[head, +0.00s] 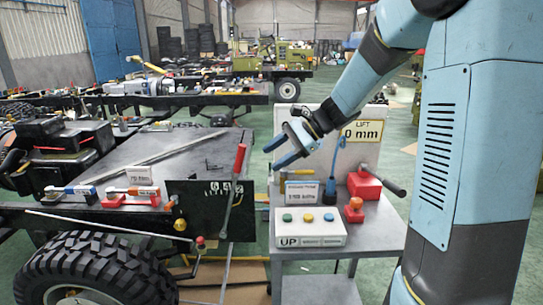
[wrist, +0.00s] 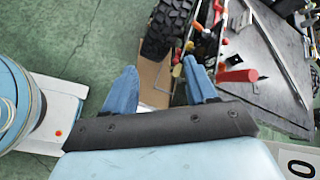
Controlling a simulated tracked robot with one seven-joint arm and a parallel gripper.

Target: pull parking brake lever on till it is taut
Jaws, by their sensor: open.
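The parking brake lever has a red grip (head: 239,159) and a thin metal shaft. In the head view it stands nearly upright, tilted slightly right, in front of a black plate (head: 190,200) on the chassis side. My gripper (head: 271,157) is open and empty, its blue fingers pointing left, just right of the red grip in the picture. I cannot tell the depth between them. In the wrist view the fingers (wrist: 158,68) are spread apart with nothing between them; a red grip (wrist: 238,75), seemingly the lever's, shows to their right.
A grey trolley (head: 375,235) stands right of the chassis, carrying a button box (head: 311,238), a red block with a black handle (head: 364,184) and a sign panel (head: 330,150). A large tyre (head: 85,265) is at front left. A metal bar (head: 180,148) lies on the chassis deck.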

